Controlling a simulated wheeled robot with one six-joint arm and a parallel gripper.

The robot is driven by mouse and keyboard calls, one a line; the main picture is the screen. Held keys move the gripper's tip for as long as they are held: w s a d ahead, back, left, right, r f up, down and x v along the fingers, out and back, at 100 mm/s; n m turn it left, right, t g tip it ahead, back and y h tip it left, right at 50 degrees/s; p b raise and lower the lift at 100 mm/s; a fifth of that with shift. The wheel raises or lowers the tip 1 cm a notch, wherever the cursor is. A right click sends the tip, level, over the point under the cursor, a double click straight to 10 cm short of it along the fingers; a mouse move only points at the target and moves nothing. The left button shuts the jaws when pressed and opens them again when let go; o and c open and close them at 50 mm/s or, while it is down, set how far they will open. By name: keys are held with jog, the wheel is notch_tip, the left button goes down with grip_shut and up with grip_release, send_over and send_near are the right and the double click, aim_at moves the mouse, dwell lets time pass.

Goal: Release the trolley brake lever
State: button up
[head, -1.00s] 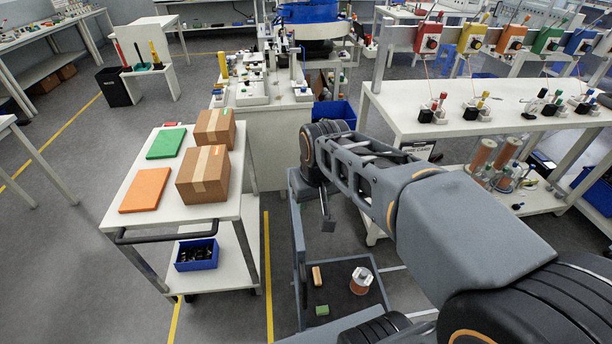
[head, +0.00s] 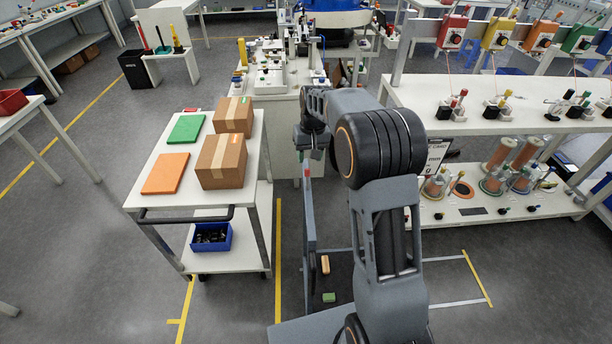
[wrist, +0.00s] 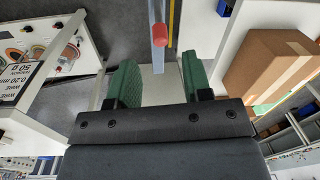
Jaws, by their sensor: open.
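A grey bar with a red end shows in the wrist view, and this red end looks like the knob of the brake lever (wrist: 160,37). It lies ahead of my gripper (wrist: 158,70), in line with the gap between its green fingers and apart from both. The fingers are spread with nothing between them. In the head view my gripper (head: 311,142) hangs from the bent arm, just above a small red tip (head: 307,170) on an upright grey bar. The white trolley (head: 180,200) stands to the left, with a dark push handle (head: 185,218).
The trolley carries two cardboard boxes (head: 221,160), a green board (head: 186,128) and an orange board (head: 166,173), with a blue bin (head: 210,238) below. A dark tray (head: 340,275) holds small blocks. A white workbench (head: 450,120) stands right.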

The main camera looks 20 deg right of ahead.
aim_at(307, 169)
jog(key=f, duration=0.9)
jog(key=shift+a+p, duration=0.35)
jog(key=shift+a, duration=0.05)
grip_shut()
